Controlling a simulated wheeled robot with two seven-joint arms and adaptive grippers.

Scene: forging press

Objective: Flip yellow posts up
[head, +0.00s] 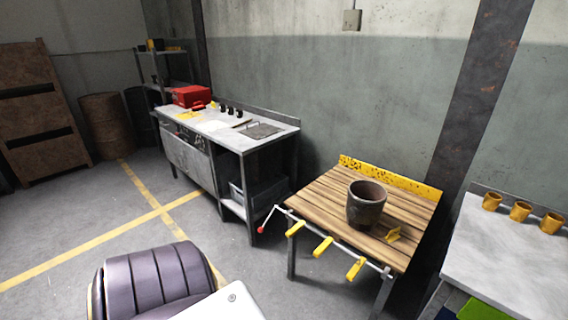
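Three yellow posts sit along a grey rod (340,242) at the front edge of a wooden-topped table. They are the left post (295,229), the middle post (323,246) and the right post (356,268). All three stick outward from the table's front, tipped down rather than standing upright. A crank with a red knob (261,230) is at the rod's left end. Neither of my grippers is in view; only parts of my own body show at the bottom.
A metal workbench (185,165) stands at the left, and a grey table (510,255) with three yellow cups (520,212) at the right. The floor left of the wooden table is clear.

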